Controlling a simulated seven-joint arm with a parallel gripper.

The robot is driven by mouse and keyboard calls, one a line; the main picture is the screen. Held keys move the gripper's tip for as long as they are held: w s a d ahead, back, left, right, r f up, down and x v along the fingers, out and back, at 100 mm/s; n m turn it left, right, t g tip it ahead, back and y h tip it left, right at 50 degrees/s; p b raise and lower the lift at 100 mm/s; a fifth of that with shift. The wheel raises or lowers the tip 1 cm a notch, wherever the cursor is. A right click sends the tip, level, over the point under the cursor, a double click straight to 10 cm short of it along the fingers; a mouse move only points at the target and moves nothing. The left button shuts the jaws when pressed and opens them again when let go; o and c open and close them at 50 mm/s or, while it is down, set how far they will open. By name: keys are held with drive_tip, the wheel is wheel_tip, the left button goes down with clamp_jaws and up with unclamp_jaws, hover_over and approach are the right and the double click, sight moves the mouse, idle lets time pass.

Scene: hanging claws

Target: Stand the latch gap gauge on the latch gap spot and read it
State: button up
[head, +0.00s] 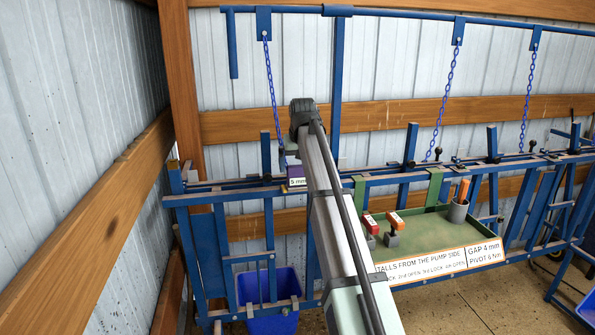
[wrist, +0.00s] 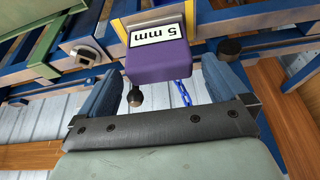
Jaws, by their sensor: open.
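A purple gauge block (wrist: 158,62) with a white "5 mm" label is in the wrist view, just past and between my fingertips, with space on both sides. My gripper (wrist: 162,70) is open, its two blue fingers apart. In the head view the purple block (head: 292,171) shows at the blue rail of the leftmost stall, partly behind my arm; my fingers are hidden there. I cannot tell what it rests on. I cannot make out the latch gap spot for certain.
The green tray (head: 440,238) also holds a grey cup (head: 458,211) with orange-handled tools. Its front sign (head: 435,262) reads "GAP 4 mm, PIVOT 6 Nm". Blue chains (head: 271,85) hang from the overhead bar. A blue bin (head: 268,295) stands below the stall.

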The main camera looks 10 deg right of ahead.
drive_tip(key=v, duration=0.8)
drive_tip(key=shift+r, duration=0.4)
drive_tip(key=shift+s, duration=0.1)
drive_tip(key=s+a+f+g+h, duration=0.15)
drive_tip(key=s+f, duration=0.55)
drive_tip(key=f, duration=1.2)
drive_tip(key=s+f+g, duration=0.3)
drive_tip(key=s+f, duration=0.3)
drive_tip(key=f, duration=1.3)
drive_tip(key=s+a+f+g+h, duration=0.1)
drive_tip(key=s+f+g, duration=0.4)
drive_tip(key=f, duration=1.4)
drive_tip(key=s+f+y, duration=0.2)
drive_tip(key=s+f, duration=1.4)
drive_tip(key=s, duration=0.4)
drive_tip(key=s+f+g, duration=0.1)
drive_tip(key=s+f, duration=0.2)
drive_tip(key=s, duration=0.8)
drive_tip(key=s+a+f, duration=0.1)
drive_tip(key=s+f, duration=0.3)
drive_tip(key=s, duration=0.8)
drive_tip(key=shift+s+f+g+y, duration=0.2)
drive_tip(key=shift+f+g+y, duration=0.05)
drive_tip(key=shift+g+y, duration=0.1)
